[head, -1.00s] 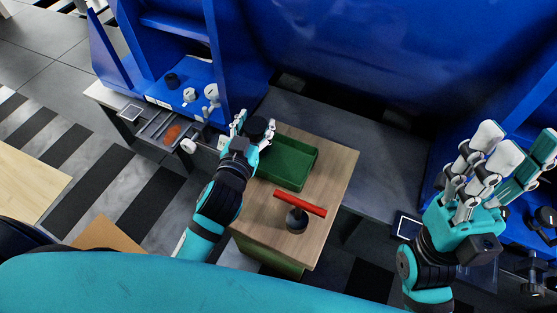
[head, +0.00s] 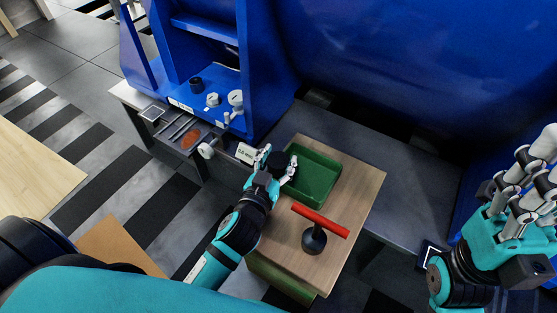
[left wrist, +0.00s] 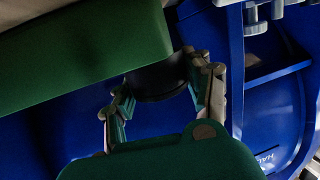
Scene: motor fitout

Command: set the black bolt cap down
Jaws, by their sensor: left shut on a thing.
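The black bolt cap (head: 280,161) is a dark round piece held in my left gripper (head: 276,166). The gripper is shut on it at the left side of the green tray (head: 322,176). In the left wrist view the cap (left wrist: 160,84) sits between the two fingers, its upper part dark against the tray's green wall (left wrist: 80,55). I cannot tell whether it touches the tray. My right gripper (head: 521,190) is at the right edge, fingers spread and empty, partly cut off.
The wooden-topped stand (head: 365,190) carries the tray and a red-handled tool (head: 320,222) with a black base. The grey bench (head: 420,170) is clear.

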